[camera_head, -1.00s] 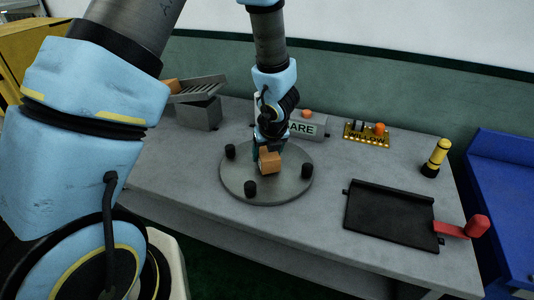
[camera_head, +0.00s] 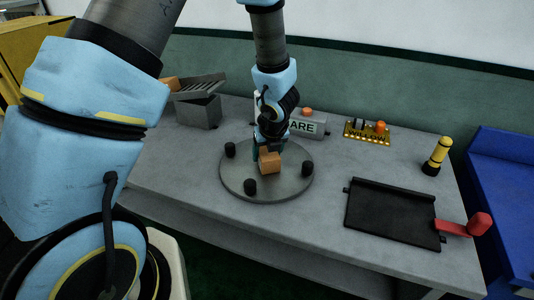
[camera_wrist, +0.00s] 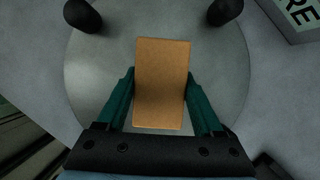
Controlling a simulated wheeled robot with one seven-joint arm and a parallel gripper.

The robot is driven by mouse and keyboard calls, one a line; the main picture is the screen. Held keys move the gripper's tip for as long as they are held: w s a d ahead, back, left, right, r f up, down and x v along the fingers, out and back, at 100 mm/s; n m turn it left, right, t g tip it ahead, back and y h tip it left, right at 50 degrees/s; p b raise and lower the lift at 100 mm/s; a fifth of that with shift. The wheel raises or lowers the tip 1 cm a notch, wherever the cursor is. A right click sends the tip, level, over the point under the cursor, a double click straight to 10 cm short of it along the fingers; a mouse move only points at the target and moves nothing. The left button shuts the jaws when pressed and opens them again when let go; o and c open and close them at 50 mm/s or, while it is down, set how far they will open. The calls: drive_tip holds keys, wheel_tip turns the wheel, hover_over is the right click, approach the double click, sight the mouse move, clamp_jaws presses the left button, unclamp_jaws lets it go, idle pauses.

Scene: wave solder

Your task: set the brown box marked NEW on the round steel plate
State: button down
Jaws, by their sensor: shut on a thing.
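A small brown box (camera_head: 270,162) is held in my gripper (camera_head: 265,150), over the middle of the round steel plate (camera_head: 290,189). In the wrist view, the brown box (camera_wrist: 162,80) lies between the two green fingers of my gripper (camera_wrist: 160,100), which are shut on its sides. The round steel plate (camera_wrist: 105,60) shows beneath it. I cannot tell whether the box touches the plate or hangs just above it. No NEW marking shows on the visible faces.
Black pegs (camera_head: 251,185) stand around the plate's rim. A grey block lettered ARE (camera_head: 308,128) and a yellow lettered holder (camera_head: 366,135) are behind. A grey bin with a slotted ramp (camera_head: 200,110) is left. A black tray (camera_head: 392,215) and yellow-black post (camera_head: 436,157) are right.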

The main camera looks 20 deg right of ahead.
drive_tip(key=shift+f, duration=0.1)
unclamp_jaws()
drive_tip(key=p+v, duration=0.3)
drive_tip(key=v, duration=0.8)
